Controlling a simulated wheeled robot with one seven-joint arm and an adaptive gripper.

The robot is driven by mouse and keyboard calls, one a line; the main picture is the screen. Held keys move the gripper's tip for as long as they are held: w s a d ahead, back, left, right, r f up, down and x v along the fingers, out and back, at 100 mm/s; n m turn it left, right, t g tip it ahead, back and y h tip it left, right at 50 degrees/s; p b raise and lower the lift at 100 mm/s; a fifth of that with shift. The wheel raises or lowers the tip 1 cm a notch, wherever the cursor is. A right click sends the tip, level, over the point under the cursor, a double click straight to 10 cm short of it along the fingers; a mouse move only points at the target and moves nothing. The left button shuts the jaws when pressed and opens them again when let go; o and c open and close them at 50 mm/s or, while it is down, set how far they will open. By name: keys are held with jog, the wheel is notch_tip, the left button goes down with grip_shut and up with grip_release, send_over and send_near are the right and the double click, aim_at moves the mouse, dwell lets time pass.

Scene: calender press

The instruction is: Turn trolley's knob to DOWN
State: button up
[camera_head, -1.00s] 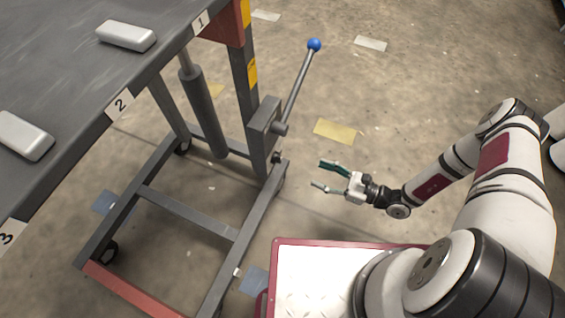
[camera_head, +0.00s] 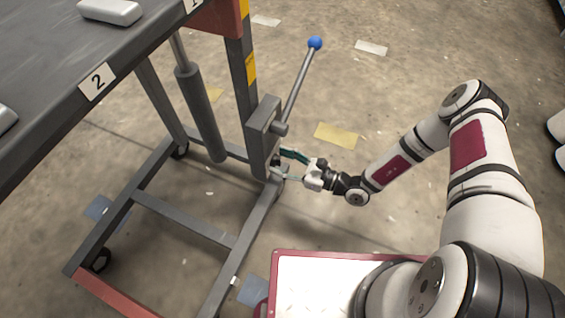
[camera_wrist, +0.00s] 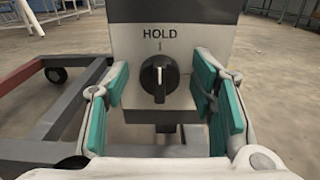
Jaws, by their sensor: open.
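The trolley's black knob (camera_wrist: 159,78) is in the middle of the wrist view, on a light plate under the word HOLD. Its white pointer mark stands upright, toward HOLD. No DOWN label shows. My gripper (camera_wrist: 161,100) is open, with one teal-padded finger on each side of the knob and a gap on both sides. In the head view my gripper (camera_head: 283,166) is at the lower part of the trolley's grey control box (camera_head: 262,135). The knob itself is hard to make out there.
A lever with a blue ball (camera_head: 315,43) rises from the box. The trolley's grey base frame (camera_head: 185,217) is low on the left, and its table top (camera_head: 60,70) is above. Floor to the right of the box is open.

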jog(key=c, duration=1.1)
